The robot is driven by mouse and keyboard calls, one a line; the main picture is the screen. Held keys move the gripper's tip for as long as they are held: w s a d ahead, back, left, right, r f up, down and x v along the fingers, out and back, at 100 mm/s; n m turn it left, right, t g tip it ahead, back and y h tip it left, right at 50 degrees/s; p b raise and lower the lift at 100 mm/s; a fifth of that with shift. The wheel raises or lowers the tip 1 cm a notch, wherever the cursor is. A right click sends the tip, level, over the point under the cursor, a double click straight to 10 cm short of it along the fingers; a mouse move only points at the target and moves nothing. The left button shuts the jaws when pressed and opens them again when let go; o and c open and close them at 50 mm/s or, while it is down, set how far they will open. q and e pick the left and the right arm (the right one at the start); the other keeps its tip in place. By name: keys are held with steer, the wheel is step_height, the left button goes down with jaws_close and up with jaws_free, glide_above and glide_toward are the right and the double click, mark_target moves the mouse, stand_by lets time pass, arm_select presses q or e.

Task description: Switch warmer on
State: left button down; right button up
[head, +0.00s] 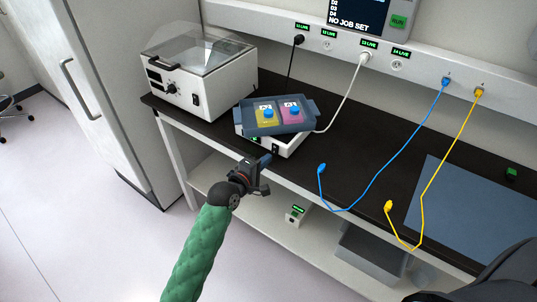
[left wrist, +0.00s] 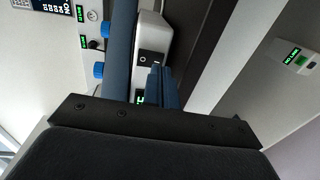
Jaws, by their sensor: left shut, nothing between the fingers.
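The warmer (head: 291,148) is a low white box on the black bench, with a blue-grey tray (head: 247,130) on top holding a yellow bag (head: 264,117) and a pink bag (head: 291,116). In the left wrist view, the warmer's white side (left wrist: 163,33) shows a black rocker switch (left wrist: 146,57) and part of a green display (left wrist: 139,97). My left gripper (head: 264,161) is shut and empty in front of the warmer, near the bench's front edge. Its blue-grey fingertips (left wrist: 160,76) appear close to the switch; contact cannot be told. My right gripper is out of view.
A white lidded machine (head: 207,91) stands left of the warmer. A white cable (head: 345,95) joins the warmer area to a wall socket. Blue (head: 388,172) and yellow (head: 431,185) cables lie to the right. A small device (head: 296,213) sits on the lower shelf.

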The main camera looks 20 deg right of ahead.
arm_select(q)
steer(key=shift+p+x, duration=0.3)
steer(key=shift+x, duration=0.8)
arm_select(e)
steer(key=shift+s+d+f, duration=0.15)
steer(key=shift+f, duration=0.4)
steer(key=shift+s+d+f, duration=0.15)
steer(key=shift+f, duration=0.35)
arm_select(q)
steer(key=shift+w+d+f+b, duration=0.1)
steer(key=shift+f+b, duration=0.1)
steer(key=shift+b, duration=0.45)
steer(key=shift+r, duration=0.2)
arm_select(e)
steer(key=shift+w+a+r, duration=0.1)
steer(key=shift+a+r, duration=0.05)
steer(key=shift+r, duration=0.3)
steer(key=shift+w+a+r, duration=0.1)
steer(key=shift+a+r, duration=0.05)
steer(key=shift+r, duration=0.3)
arm_select(q)
steer(key=shift+p, duration=0.3)
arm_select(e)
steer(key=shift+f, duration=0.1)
